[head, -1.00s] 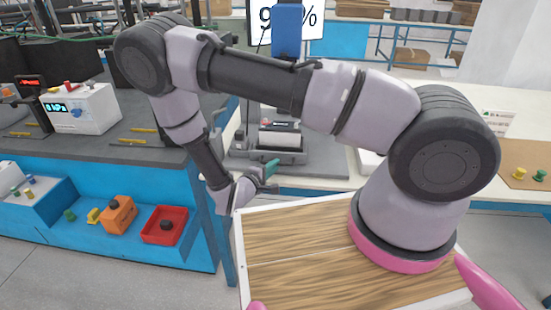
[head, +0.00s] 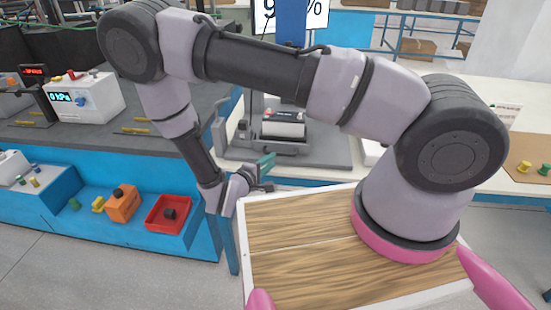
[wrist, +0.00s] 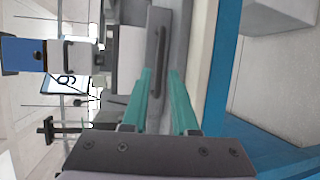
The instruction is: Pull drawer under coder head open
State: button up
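The coder machine stands on the bench, with a blue upright (head: 291,24) and a white-and-black block (head: 284,123) below it. A grey drawer front (wrist: 158,20) under it shows in the wrist view, with a dark bar handle (wrist: 161,62). The drawer looks shut. My gripper (head: 268,162) is in front of the machine's base in the head view. In the wrist view my gripper (wrist: 160,72) has its two teal fingers apart and empty. The handle appears between the fingertips, without visible grip; exact depth is unclear.
The pale bench edge (wrist: 218,70) and its blue frame (wrist: 226,65) run beside the fingers. At left, a blue bench holds a red tray (head: 168,214), an orange box (head: 122,203) and a white gauge box (head: 86,97). Grey floor is open at lower left.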

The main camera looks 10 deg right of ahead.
jog(key=v, duration=0.6)
jog(key=shift+r, duration=0.1)
jog(key=d+r+m+g+y, duration=0.2)
jog(key=d+r+m+g, duration=0.35)
jog(key=r, duration=0.65)
jog(key=d+r+m+g+y, duration=0.1)
jog(key=d+r+m+g, duration=0.5)
jog(key=r, duration=0.6)
jog(key=s+d+r+m+t+y, duration=0.1)
jog(key=s+d+r+t+y, duration=0.1)
jog(key=r, duration=0.5)
jog(key=s+d+r+m+t+y, duration=0.1)
jog(key=s+d+r+t+y, duration=0.1)
jog(key=r, duration=0.5)
jog(key=s+d+r+m+t+y, duration=0.1)
jog(key=s+d+r+t+y, duration=0.1)
jog(key=s+r+y, duration=0.2)
notch_tip(320, 180, up, 3)
jog(key=shift+s+d+r+t+y, duration=0.25)
jog(key=shift+t+y, duration=0.1)
jog(key=shift+y, duration=0.35)
jog(key=shift+m, duration=0.25)
